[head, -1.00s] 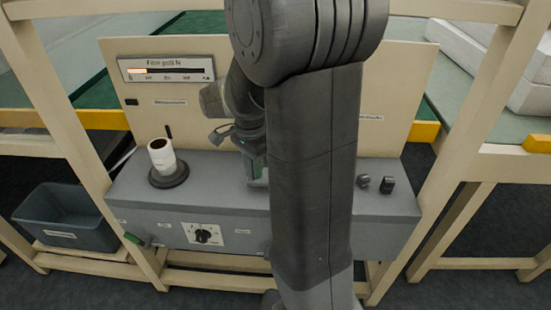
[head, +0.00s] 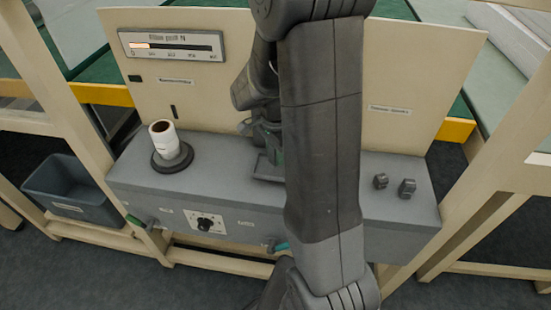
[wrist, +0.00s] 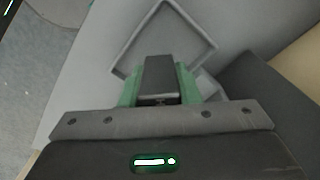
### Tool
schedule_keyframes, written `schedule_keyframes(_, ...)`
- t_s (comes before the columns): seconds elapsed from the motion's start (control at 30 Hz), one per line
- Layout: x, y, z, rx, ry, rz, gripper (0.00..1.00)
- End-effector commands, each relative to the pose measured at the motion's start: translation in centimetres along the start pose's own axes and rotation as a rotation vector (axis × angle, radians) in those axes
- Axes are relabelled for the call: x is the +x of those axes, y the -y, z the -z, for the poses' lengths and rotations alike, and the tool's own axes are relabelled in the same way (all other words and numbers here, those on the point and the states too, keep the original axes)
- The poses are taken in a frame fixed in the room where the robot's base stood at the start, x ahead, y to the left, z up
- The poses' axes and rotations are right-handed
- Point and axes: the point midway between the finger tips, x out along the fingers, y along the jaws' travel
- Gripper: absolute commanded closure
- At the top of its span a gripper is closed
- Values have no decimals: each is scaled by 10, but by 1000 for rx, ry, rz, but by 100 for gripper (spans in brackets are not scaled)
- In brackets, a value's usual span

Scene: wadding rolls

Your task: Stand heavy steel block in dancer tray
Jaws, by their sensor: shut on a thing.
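My gripper (wrist: 158,88) has green fingers shut on a dark steel block (wrist: 160,76) in the wrist view. The block is over the near part of the dancer tray (wrist: 128,68), a shallow grey square with a raised rim. Whether the block touches the tray floor cannot be told. In the head view the tray (head: 262,171) shows beside my arm on the grey bench. My gripper there is largely hidden behind my arm, and the held block cannot be made out.
The grey bench (head: 225,185) carries a white roll (head: 163,138) on a dark round base at left and two small dark blocks, one nearer (head: 406,188) and one farther (head: 380,181), at right. A beige panel with a gauge (head: 172,45) stands behind. A grey bin (head: 75,187) sits lower left.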

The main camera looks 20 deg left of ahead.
Motion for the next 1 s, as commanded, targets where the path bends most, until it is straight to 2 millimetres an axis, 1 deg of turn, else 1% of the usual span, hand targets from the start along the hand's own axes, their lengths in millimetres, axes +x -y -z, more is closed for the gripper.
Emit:
schedule_keyframes(0.03, 9, 0, 0, 0, 1, -4, 100)
schedule_keyframes(0.1, 17, 0, 0, 0, 0, -2, 100)
schedule_keyframes(0.2, 25, 0, 0, 0, 0, 0, 100)
schedule_keyframes(0.47, 25, 0, 0, 0, 0, 1, 100)
schedule_keyframes(0.6, 30, 0, 0, 0, 0, 1, 100)
schedule_keyframes(0.63, 29, 0, 0, 0, 0, 0, 65)
schedule_keyframes(0.7, 28, 0, 0, 0, 0, 0, 51)
schedule_keyframes(0.73, 28, 0, 0, 0, 0, 0, 49)
schedule_keyframes(1.0, 28, 0, 0, 0, 0, 0, 49)
